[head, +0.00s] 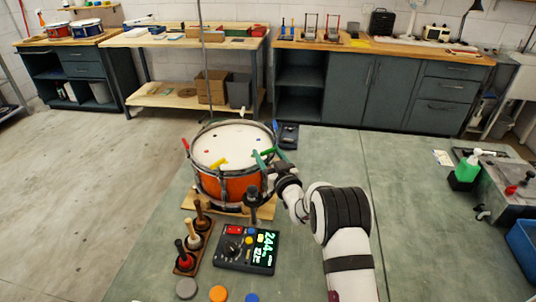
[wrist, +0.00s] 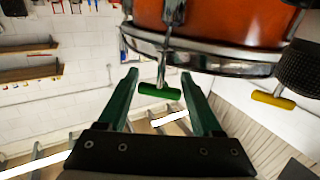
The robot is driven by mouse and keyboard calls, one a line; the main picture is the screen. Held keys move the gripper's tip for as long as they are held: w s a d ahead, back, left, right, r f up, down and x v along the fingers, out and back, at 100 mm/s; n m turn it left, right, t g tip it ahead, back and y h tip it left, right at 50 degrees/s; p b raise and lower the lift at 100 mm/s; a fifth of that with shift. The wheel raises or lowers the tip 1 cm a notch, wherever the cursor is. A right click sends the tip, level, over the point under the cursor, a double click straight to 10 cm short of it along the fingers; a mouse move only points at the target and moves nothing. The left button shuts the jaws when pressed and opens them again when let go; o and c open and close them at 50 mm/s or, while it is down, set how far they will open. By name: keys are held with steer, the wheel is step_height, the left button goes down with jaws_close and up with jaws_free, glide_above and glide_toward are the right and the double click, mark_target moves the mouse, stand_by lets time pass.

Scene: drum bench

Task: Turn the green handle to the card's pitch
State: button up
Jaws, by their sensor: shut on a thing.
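The orange drum (head: 228,187) with a white head stands on a wooden board in the head view. The green handle (head: 268,152) is at its right rim. In the wrist view the green handle (wrist: 160,91) is a short bar on a metal stem below the drum's hoop. My gripper (head: 264,158) is at the handle, its two green fingers (wrist: 159,78) on either side of the bar, shut on it. The tuner box (head: 232,246) shows green digits reading about 244; smaller text is unclear. A small pale card (head: 443,158) lies at the right; its writing is unreadable.
Yellow (head: 218,163), red (head: 186,144) and blue (head: 275,125) handles sit around the drum rim. A rack of mallets (head: 193,242) stands left of the tuner. The bench between drum and bottle is mostly clear.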

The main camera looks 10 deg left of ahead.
steer(key=m+t+h, duration=0.1)
steer(key=m+h, duration=0.1)
steer(key=h, duration=0.2)
steer(key=m+t+h, duration=0.1)
steer(key=m+h, duration=0.2)
steer(key=h, duration=0.1)
steer(key=shift+a+f, duration=0.1)
steer(key=shift+m+h, duration=0.3)
steer(key=shift+m, duration=0.1)
steer(key=o, duration=1.4)
steer(key=shift+c, duration=0.2)
steer(key=shift+s, duration=0.1)
steer(key=s, duration=1.5)
steer(key=shift+s+d, duration=0.2)
steer(key=shift+s, duration=0.15)
steer(key=shift+c, duration=0.2)
